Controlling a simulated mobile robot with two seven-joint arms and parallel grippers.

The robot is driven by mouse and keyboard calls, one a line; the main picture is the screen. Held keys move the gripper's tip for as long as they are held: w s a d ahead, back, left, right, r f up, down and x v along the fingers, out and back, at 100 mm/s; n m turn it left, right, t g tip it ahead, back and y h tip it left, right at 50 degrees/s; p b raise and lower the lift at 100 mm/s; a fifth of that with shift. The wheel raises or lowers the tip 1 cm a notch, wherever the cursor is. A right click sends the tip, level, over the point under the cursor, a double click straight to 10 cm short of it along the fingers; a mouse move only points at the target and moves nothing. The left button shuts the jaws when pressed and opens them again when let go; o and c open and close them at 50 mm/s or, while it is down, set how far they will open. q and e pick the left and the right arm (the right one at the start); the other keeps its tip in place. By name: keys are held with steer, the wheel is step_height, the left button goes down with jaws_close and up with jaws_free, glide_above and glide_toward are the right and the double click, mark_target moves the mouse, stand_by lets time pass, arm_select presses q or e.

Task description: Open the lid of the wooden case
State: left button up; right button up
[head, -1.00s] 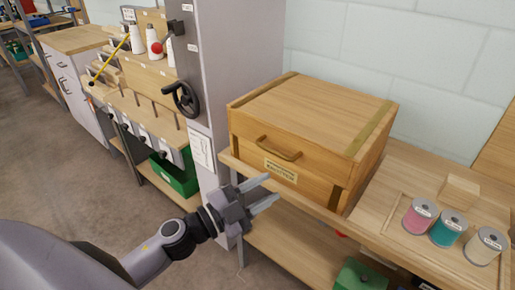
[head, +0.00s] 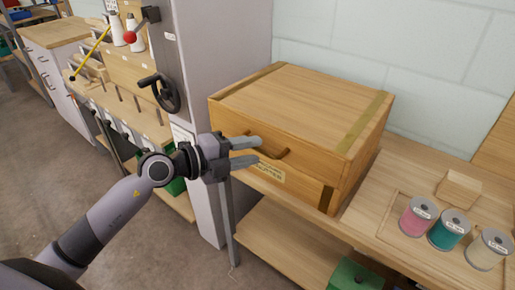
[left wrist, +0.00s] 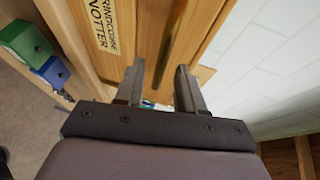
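The wooden case (head: 300,105) sits on the bench with its lid shut. Its curved handle (head: 272,152) is on the front face, above a printed label (head: 262,172). My left gripper (head: 258,151) is open and empty in front of the case, close to the handle's left end. In the left wrist view, the open fingers (left wrist: 160,88) point at the case front. My right gripper is not in view.
Pink, teal and cream spools (head: 450,229) and a small wooden block (head: 459,188) stand on the bench right of the case. A grey machine cabinet (head: 222,60) with a black handwheel (head: 160,93) stands left. A green box (head: 355,275) is below the bench.

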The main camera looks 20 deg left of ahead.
arm_select(q)
steer(key=shift+x, duration=1.4)
jaws_close()
